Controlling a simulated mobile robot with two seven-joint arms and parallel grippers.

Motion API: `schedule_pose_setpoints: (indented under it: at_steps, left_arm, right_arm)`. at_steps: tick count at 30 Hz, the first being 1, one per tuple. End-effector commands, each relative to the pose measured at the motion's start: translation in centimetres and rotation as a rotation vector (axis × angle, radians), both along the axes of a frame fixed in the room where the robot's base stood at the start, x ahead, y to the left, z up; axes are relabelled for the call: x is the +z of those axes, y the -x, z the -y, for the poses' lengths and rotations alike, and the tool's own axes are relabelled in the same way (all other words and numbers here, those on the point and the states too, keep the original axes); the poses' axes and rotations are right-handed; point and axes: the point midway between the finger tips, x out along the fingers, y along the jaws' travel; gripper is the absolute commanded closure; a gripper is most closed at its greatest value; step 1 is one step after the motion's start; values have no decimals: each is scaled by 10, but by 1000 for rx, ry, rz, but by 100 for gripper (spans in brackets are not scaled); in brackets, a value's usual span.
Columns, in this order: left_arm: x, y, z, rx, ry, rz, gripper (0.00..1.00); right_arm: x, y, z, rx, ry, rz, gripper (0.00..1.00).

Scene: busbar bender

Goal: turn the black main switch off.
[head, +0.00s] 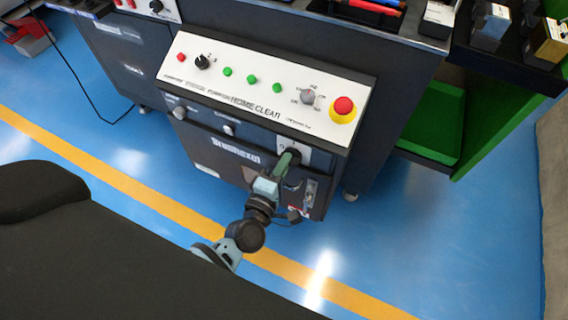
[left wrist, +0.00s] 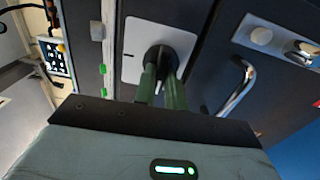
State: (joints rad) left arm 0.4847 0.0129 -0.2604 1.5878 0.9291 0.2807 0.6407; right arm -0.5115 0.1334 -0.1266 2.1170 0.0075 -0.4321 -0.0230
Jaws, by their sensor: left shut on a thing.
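The black main switch (left wrist: 161,56) sits on a white square plate (left wrist: 133,48) on the cabinet front. In the left wrist view, the two green fingers of my left gripper (left wrist: 162,78) are shut on its knob, one on each side. In the head view, the gripper (head: 287,160) reaches the switch (head: 296,154) at the right of the cabinet's front face, below the panel. The fingers hide part of the knob, and its exact angle is hard to read. My right gripper is in neither view.
Above the switch is a sloped white panel (head: 235,99) with a red emergency button (head: 343,105), green buttons and rotary knobs. A metal handle (left wrist: 238,88) and a lock plate (left wrist: 262,36) are close right of the gripper. Blue floor (head: 400,230) is clear around the cabinet.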

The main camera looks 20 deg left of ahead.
Motion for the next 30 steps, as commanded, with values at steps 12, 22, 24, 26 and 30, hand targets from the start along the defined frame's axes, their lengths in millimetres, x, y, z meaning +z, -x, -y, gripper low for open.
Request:
schedule_pose_setpoints:
  at_steps: [12, 22, 24, 26, 30]
  left_arm:
    - [-1, 0, 0, 0, 2, -1, 66]
    - [-1, 11, 0, 0, -1, -2, 66]
    - [-1, 20, -1, 0, -2, -2, 66]
    - [0, 30, -1, -1, -2, -3, 66]
    - [0, 53, -2, -1, 1, -3, 66]
  right_arm:
    - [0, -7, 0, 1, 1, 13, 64]
    - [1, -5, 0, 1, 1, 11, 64]
    - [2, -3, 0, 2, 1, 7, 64]
    - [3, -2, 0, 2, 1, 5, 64]
    - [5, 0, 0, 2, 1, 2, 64]
